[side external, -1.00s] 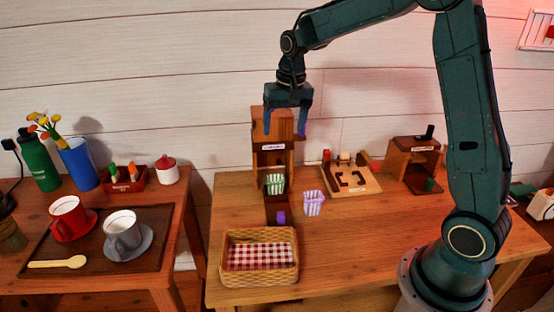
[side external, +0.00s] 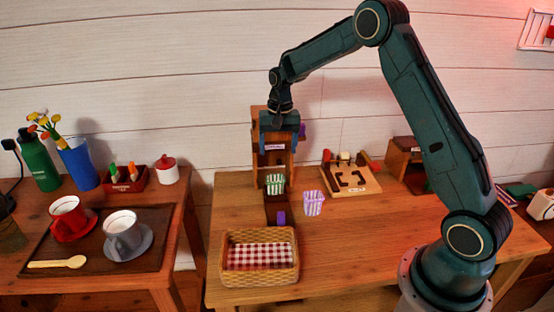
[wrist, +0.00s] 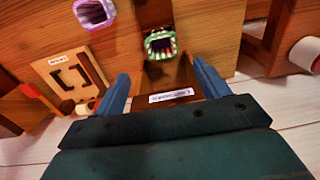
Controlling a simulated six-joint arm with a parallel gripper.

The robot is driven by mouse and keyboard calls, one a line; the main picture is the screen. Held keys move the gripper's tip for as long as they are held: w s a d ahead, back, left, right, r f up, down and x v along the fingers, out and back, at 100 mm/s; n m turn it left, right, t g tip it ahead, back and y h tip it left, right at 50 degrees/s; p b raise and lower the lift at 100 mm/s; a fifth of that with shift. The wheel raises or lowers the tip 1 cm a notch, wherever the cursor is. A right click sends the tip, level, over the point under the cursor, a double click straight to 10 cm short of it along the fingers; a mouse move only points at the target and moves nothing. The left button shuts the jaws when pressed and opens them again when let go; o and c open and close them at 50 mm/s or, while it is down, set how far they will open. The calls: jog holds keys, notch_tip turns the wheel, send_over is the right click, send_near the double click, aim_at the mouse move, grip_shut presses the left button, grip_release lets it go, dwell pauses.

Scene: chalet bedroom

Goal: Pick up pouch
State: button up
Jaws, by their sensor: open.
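Two striped pouches are in view. The green and white pouch (side external: 275,184) sits upright in the lower opening of the wooden dispenser (side external: 258,112). The purple and white pouch (side external: 313,203) stands on the table just right of it. My gripper (side external: 278,146) is open and empty, in front of the dispenser's upper part and above the green pouch. In the wrist view, the green pouch (wrist: 160,44) shows its open top beyond and between my blue fingertips. The purple pouch (wrist: 94,12) is at upper left there. Neither is touched.
A wicker basket (side external: 231,272) with a checkered cloth stands at the table's front left. A wooden puzzle board (side external: 368,186) and a small wooden cabinet (side external: 403,168) are at the back right. A small purple block (side external: 281,217) lies before the dispenser. The table's right middle is clear.

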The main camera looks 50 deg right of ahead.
send_over(276, 178)
jog(key=s+a, duration=0.2)
notch_tip(276, 178, down, 7)
jog(key=shift+w+d+f, duration=0.15)
jog(key=shift+f, duration=0.05)
jog(key=shift+w+f, duration=0.15)
jog(key=shift+f, duration=2.45)
jog(key=c, duration=1.1)
jog(key=shift+r, duration=0.2)
notch_tip(276, 178, up, 20)
jog(key=shift+f, duration=0.15)
